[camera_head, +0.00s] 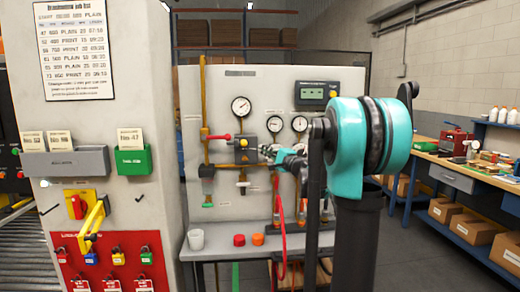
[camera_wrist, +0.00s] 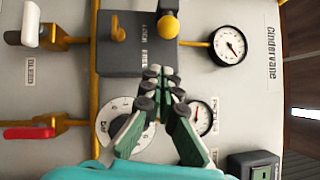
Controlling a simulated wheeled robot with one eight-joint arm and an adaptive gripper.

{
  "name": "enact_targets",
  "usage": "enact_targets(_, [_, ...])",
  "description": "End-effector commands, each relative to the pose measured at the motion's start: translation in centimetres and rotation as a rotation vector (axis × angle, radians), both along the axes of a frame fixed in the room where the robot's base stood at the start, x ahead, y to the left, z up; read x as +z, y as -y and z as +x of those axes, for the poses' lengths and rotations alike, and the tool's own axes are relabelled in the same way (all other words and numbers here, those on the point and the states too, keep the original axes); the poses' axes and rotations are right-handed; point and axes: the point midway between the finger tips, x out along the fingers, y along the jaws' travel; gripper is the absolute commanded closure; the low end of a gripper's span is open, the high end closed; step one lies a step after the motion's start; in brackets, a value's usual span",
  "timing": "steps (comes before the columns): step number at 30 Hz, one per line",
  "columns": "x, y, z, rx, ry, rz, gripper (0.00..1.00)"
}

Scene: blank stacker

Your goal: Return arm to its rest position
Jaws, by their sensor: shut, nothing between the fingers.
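My gripper (camera_head: 268,153) is in front of the gauge panel (camera_head: 225,85) in the head view, just right of the grey valve box. In the wrist view, where the panel appears turned on its side, the gripper (camera_wrist: 160,78) has its fingertips together with nothing between them. The tips overlap the lower edge of the dark box (camera_wrist: 135,60) with its yellow knob (camera_wrist: 168,26); whether they touch it I cannot tell. My arm is extended forward toward the panel, and its teal joint hides part of the panel's right side.
Gauges (camera_head: 240,107) and a red-handled valve (camera_head: 215,137) sit close around the gripper. A lockout board (camera_head: 108,260) is at left, a workbench (camera_head: 450,172) at right.

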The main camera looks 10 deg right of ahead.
Motion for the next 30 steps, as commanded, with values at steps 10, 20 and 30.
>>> enact_targets(10, [-1.0, 3.6, -6.1, -0.003, 0.0, -0.001, 1.0])
enact_targets(20, [-2.8, 2.9, -8.9, 0.026, -0.02, -0.066, 1.0])
enact_targets(30, [-17.6, -5.9, -20.5, 0.257, -0.192, -0.662, 1.0])
